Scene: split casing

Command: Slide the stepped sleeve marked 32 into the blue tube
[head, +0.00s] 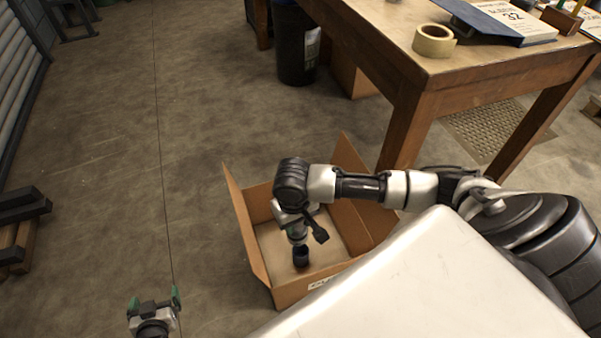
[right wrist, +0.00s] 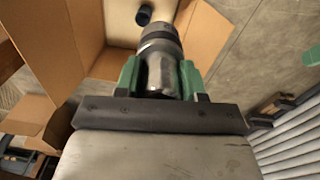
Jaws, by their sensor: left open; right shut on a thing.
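My right gripper (right wrist: 159,80) is shut on a stepped grey metal cylinder (right wrist: 160,55), which looks like the sleeve; no mark 32 is readable on it. In the head view, this gripper (head: 292,228) points down into an open cardboard box (head: 262,232). A small dark cylinder (head: 300,257) shows just below the held part; it also shows past the part's far end in the right wrist view (right wrist: 144,14). I cannot tell whether they touch. My left gripper (head: 155,298) is open and empty over the floor. I cannot make out a blue tube.
A dark bin (head: 296,45) is at the back.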

